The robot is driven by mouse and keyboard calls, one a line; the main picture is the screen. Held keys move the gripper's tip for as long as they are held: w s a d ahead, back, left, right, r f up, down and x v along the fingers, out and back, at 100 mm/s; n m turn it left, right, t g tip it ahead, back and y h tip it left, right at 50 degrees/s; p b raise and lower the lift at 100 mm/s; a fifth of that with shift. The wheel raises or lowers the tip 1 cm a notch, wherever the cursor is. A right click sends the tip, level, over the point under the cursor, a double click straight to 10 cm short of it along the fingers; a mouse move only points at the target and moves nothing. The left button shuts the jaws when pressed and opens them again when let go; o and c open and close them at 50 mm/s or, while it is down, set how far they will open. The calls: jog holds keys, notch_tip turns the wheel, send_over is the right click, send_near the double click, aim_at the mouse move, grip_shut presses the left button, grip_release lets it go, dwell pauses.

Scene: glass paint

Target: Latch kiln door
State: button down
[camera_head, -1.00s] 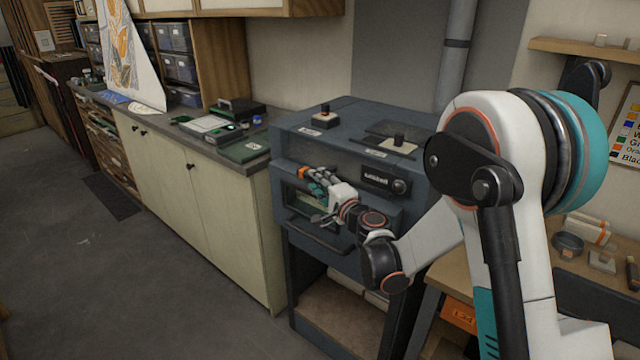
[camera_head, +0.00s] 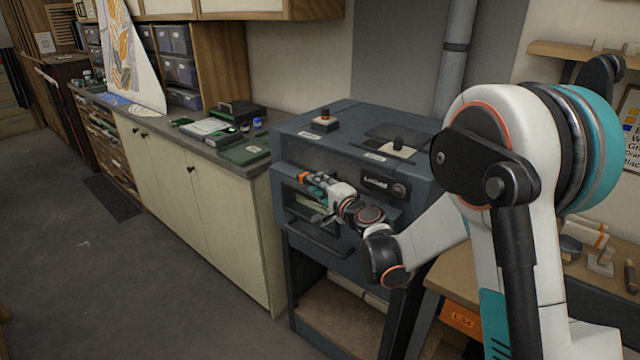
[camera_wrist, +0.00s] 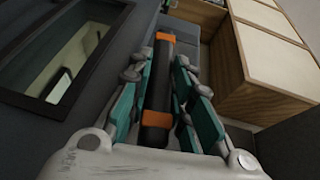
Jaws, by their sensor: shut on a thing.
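The dark blue-grey kiln (camera_head: 350,130) stands in the middle of the head view. Its door, with a framed window (camera_head: 305,205) and a low bar handle (camera_head: 315,240), faces me and looks flush with the front. My gripper (camera_head: 316,186) is at the upper part of the door. In the wrist view my gripper (camera_wrist: 162,72) is shut on a black latch handle (camera_wrist: 159,90) with orange bands, which lies lengthwise between the teal-padded fingers. The door window (camera_wrist: 65,60) shows left of them. The latch's catch is hidden, so I cannot tell whether it is engaged.
A control panel (camera_head: 385,186) sits right of my gripper. Small blocks stand on the kiln top. A counter with pale green cabinets (camera_head: 215,215) adjoins the kiln at left. A wooden workbench (camera_head: 452,275) is at right. The floor (camera_head: 130,265) in front is clear.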

dwell(0.4)
jog(key=c, duration=1.7)
grip_release()
jog(key=v, duration=1.2)
jog(key=shift+a+r, duration=0.1)
jog(key=shift+s, duration=0.1)
